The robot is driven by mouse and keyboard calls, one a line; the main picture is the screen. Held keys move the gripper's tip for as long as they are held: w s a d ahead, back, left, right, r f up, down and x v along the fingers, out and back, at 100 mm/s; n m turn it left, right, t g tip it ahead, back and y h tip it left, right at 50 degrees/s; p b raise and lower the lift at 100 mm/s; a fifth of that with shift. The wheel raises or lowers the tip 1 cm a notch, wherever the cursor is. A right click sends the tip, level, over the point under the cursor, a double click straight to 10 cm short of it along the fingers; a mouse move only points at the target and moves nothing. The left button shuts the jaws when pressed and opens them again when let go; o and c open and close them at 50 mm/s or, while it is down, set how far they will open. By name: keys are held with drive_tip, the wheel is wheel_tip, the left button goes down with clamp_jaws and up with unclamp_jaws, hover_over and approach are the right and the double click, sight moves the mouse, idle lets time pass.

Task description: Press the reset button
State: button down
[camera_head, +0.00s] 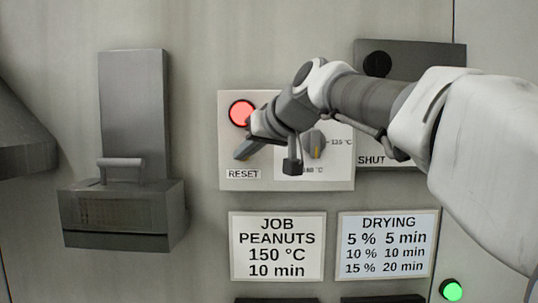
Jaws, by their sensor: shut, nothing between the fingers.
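A pale control panel (226,135) is mounted on the grey metal wall. A round, lit red button or lamp (241,112) with a dark rim sits at its upper left. The RESET label (243,174) is at the panel's lower left. My gripper (243,151) is shut and empty, with its dark fingertips in front of the panel between the red light and the label. The panel surface behind the fingertips is hidden, and I cannot tell whether they touch it. A small dark part of my arm's end hangs to the right.
A grey dial (315,143) with temperature marks is right of my gripper. A darker panel marked SHUT (372,160) is partly behind my arm. A grey box with a handle (122,210) juts out left. JOB (278,245) and DRYING (388,245) signs hang below; a green light (451,290) glows.

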drive_tip(key=shift+w, duration=0.35)
idle(0.3)
drive_tip(key=shift+s, duration=0.1)
drive_tip(key=shift+s+b, duration=0.4)
drive_tip(key=shift+s, duration=0.4)
drive_tip(key=s+b, duration=0.2)
drive_tip(key=s, duration=0.3)
drive_tip(key=shift+d, duration=0.15)
drive_tip(key=shift+d+f, duration=0.1)
idle(0.6)
